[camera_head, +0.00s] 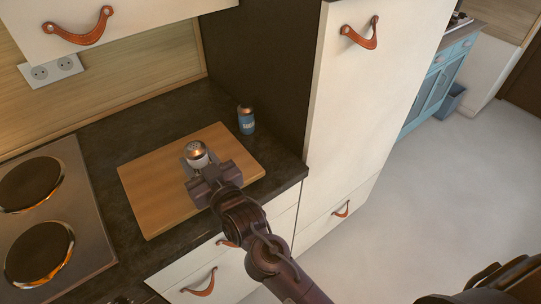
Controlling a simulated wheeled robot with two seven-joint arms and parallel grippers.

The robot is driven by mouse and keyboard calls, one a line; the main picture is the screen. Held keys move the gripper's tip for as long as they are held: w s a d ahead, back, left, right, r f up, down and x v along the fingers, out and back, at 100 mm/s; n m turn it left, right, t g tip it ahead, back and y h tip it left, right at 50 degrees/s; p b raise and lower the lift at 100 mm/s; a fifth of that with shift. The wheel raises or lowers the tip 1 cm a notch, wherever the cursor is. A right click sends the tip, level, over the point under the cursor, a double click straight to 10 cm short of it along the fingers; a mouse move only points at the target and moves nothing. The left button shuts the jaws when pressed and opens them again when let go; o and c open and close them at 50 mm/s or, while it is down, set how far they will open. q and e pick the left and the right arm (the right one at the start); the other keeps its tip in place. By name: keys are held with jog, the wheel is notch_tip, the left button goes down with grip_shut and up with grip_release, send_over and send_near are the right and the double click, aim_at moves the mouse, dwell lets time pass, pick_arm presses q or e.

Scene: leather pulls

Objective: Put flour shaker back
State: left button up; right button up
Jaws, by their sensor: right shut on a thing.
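A small shaker (196,153) with a pale body and a shiny metal top is upright over the far part of the wooden board (150,193). I cannot tell whether its base touches the board. My right gripper (199,168) reaches in from the lower right and is shut on the shaker. The gripper hides the shaker's lower part. A blue can-like container (246,122) with a metallic top stands on the dark counter behind the board, to the right of the shaker and apart from it. My left gripper is not in view.
A hob (84,184) with two round plates lies left of the board. A tall white cabinet (365,90) and its dark side panel (262,60) bound the counter at the right. An upper cabinet (130,18) with a leather pull hangs at the upper left.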

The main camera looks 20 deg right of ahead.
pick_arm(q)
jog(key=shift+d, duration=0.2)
pick_arm(e)
jog(key=shift+d, duration=0.2)
